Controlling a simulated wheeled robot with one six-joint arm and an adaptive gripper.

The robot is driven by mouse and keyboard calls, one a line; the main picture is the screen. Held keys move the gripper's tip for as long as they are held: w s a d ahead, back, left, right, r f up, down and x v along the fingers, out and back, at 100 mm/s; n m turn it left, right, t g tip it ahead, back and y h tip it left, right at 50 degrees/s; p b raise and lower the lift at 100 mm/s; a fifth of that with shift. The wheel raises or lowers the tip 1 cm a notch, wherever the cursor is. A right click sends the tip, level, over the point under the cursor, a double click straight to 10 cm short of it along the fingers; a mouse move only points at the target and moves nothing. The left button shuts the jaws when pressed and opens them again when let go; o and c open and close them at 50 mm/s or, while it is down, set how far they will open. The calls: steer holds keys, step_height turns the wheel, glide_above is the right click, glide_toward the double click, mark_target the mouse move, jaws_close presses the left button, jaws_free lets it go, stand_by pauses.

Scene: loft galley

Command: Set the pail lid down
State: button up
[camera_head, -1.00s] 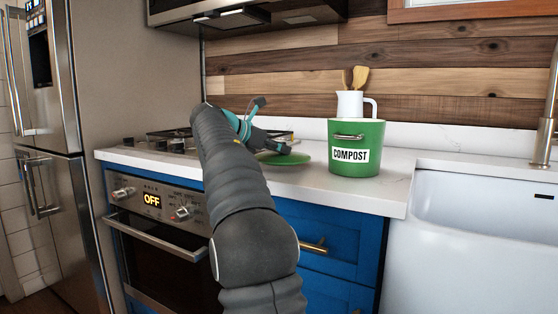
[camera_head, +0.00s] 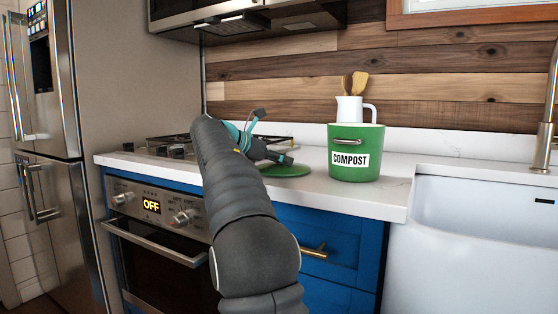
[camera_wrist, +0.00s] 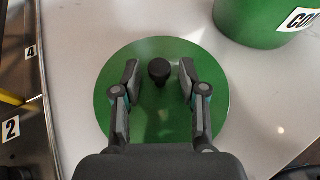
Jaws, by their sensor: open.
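The green pail lid (camera_wrist: 160,117) lies flat on the white counter, with its dark round knob (camera_wrist: 158,70) facing up. In the head view the lid (camera_head: 287,171) shows beside the cooktop, partly hidden by my gripper (camera_head: 286,159). In the wrist view my gripper (camera_wrist: 158,82) is open, its two fingers on either side of the knob with a gap at each side. The green compost pail (camera_head: 356,166) stands upright and open to the right of the lid, apart from it. Its side also shows in the wrist view (camera_wrist: 250,22).
A white pitcher (camera_head: 350,108) with wooden utensils shows at the pail's top; whether it stands in or behind it is unclear. The cooktop (camera_head: 165,146) is left of the lid. A white sink (camera_head: 490,210) is right. Bare counter (camera_head: 330,196) lies in front.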

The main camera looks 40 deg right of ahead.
steer(key=shift+a+r, duration=0.1)
steer(key=shift+r, duration=0.15)
steer(key=p+v, duration=0.2)
steer(key=v, duration=0.9)
steer(key=shift+a+r, duration=0.1)
steer(key=shift+a, duration=0.3)
steer(key=shift+s+a+t, duration=0.15)
steer(key=shift+s+t, duration=0.1)
steer(key=shift+t, duration=0.05)
steer(key=s+a+f+m+t+y, duration=0.3)
steer(key=s+a+f+m+y, duration=0.3)
steer(key=s+a+f, duration=0.6)
steer(key=s+a+f+m+t+y, duration=0.3)
steer(key=s+a+f+m+y, duration=0.4)
steer(key=s+f, duration=1.1)
steer(key=a+f+m, duration=0.1)
steer(key=a+m, duration=0.3)
steer(key=a, duration=0.2)
steer(key=shift+s+a+f, duration=0.2)
